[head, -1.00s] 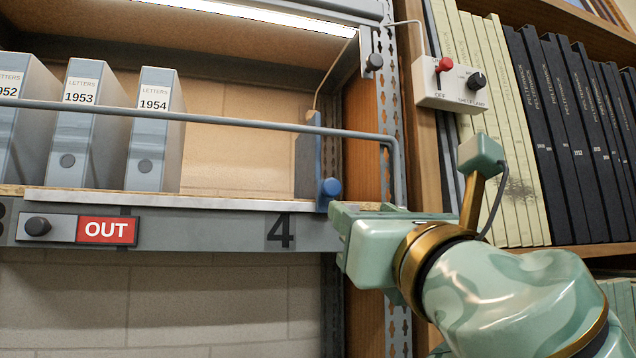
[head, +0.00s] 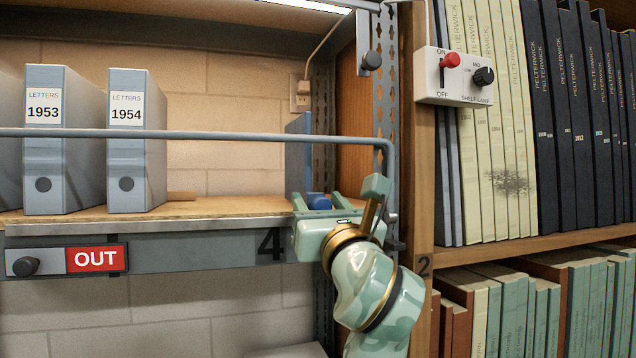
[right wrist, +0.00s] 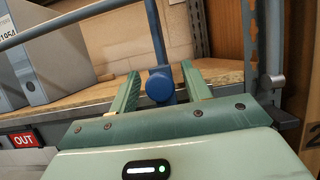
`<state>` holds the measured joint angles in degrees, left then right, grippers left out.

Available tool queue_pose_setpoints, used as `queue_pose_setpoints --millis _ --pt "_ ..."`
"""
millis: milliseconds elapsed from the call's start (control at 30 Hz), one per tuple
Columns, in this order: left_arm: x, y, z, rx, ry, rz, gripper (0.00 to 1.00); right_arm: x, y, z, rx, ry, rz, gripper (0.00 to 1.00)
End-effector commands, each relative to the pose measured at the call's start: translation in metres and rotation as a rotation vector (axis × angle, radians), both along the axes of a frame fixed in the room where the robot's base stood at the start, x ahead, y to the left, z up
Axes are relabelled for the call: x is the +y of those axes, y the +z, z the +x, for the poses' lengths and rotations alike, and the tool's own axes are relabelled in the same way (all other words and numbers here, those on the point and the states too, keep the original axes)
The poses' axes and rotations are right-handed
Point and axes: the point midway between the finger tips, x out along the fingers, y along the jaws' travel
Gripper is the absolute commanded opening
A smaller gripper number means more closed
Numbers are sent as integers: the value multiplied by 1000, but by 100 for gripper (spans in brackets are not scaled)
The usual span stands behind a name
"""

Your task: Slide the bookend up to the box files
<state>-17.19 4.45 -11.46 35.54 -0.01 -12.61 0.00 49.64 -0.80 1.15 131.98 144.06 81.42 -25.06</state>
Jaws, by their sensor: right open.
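The bookend is a blue upright plate (head: 297,155) with a round blue knob (head: 318,201) at its front, at the right end of the shelf. The grey-blue box files (head: 127,150), labelled LETTERS, stand upright to the left, with a wide gap between them and the bookend. My right gripper (head: 318,199) is open at the shelf's front edge, with one finger on each side of the knob. In the right wrist view the knob (right wrist: 160,86) sits between the two green fingers, apart from at least the right one. My left gripper is not in view.
A blue-grey rail (head: 220,134) runs across the front above the shelf board (head: 220,207) and bends down at the right. A perforated metal post (head: 384,90) and a switch box (head: 455,77) stand at the right. The board between files and bookend is largely clear.

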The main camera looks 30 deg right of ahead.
Motion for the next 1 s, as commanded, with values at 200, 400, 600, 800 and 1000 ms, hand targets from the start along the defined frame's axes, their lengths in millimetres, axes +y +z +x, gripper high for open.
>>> queue_pose_setpoints --millis 200,400,600,800,1000 --pt "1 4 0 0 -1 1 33 -3 5 11 -1 0 0 48" --pt "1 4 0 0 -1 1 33 -3 5 11 -1 0 -1 48" --pt "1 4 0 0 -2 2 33 -3 5 11 -1 0 -1 0" --pt "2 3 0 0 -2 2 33 1 5 12 -2 1 -2 0" --pt "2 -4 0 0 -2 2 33 25 3 17 -2 4 -2 0"
